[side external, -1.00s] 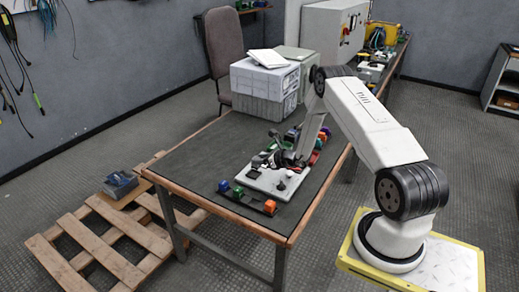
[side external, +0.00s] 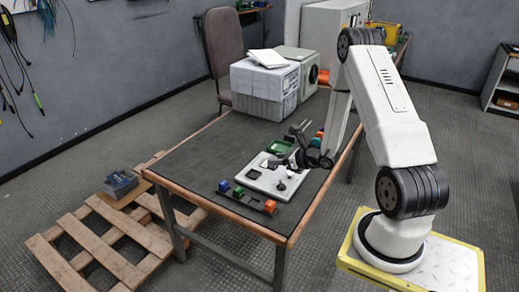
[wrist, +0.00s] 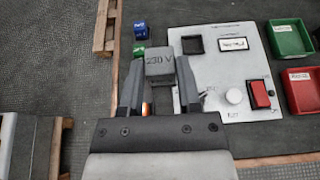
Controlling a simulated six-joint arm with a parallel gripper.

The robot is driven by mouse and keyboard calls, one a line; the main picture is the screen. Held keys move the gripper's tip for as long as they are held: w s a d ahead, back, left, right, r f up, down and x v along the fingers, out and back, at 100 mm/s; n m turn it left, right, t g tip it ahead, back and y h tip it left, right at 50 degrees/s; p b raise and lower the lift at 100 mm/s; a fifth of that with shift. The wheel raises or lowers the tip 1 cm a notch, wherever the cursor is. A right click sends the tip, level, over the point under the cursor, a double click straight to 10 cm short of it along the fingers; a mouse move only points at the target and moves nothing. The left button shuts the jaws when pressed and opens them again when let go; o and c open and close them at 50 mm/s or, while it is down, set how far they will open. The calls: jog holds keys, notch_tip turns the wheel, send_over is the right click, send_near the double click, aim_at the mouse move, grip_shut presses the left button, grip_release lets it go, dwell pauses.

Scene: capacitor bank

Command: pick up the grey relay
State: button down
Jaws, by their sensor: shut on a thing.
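The grey relay (wrist: 160,62), a block marked "230 V", sits between the two dark fingers of my gripper (wrist: 159,82) in the wrist view. The fingers are shut on its sides. It appears over the left edge of the white panel (wrist: 215,65); its height above it is hard to judge. In the side view my gripper (side external: 285,162) is over the far part of the panel (side external: 262,181), and the relay is too small to make out there.
The panel carries a square black opening (wrist: 192,45), a meter, a white knob and a red switch (wrist: 260,93). Green (wrist: 290,37) and red (wrist: 302,92) bins stand to its right. A rail (side external: 240,204) with blue, green and orange blocks lies along its near side.

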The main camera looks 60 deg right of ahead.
jog(key=shift+s+a+r, duration=0.1)
jog(key=shift+s+r, duration=0.05)
jog(key=shift+s, duration=0.1)
jog(key=shift+a, duration=0.15)
dwell(0.5)
